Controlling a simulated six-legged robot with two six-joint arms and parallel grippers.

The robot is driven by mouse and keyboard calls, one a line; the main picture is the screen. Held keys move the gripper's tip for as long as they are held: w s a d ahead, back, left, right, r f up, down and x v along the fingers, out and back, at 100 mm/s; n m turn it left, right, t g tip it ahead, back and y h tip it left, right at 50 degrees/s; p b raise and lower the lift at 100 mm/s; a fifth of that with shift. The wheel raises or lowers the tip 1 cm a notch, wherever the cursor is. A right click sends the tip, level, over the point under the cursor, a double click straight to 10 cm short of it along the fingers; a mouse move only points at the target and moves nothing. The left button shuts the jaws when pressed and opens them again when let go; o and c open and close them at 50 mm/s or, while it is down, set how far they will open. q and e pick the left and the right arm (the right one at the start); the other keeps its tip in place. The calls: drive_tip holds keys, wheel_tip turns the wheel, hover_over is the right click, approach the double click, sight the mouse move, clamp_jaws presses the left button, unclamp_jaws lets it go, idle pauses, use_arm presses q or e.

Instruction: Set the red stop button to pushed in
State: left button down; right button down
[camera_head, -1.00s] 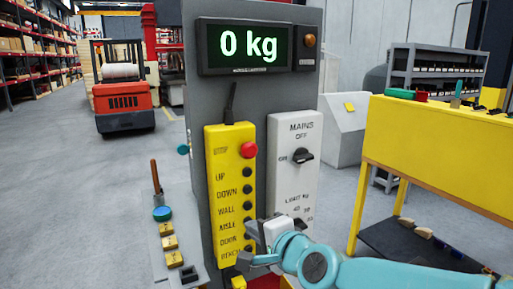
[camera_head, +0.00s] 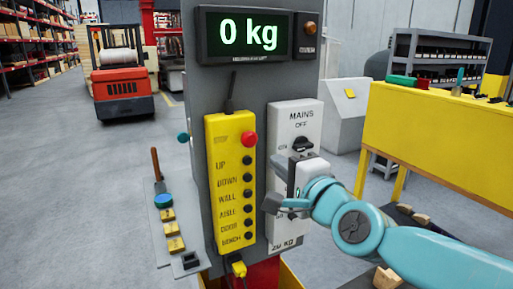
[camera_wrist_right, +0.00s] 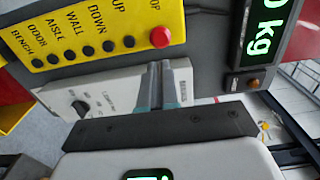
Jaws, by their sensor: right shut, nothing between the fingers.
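The red stop button (camera_head: 249,138) sits at the top of a yellow control box (camera_head: 217,200) on a grey column. It also shows in the right wrist view (camera_wrist_right: 160,37), near the end of the yellow box. I cannot tell from these views whether it is in or out. My right gripper (camera_head: 277,188) is in front of the white mains panel (camera_head: 305,118), to the right of and below the button and apart from it. In the right wrist view its fingers (camera_wrist_right: 159,84) are together with nothing between them. My left gripper is in neither view.
Black buttons (camera_head: 247,192) run down the yellow box below the red one. A display (camera_head: 245,34) reading 0 kg is above. A yellow bench (camera_head: 440,140) is at right.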

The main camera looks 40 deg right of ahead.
sight(250, 141)
drive_tip(key=p+x, duration=0.1)
drive_tip(key=x, duration=0.9)
drive_tip(key=shift+w+d, duration=0.15)
drive_tip(key=shift+w, duration=0.15)
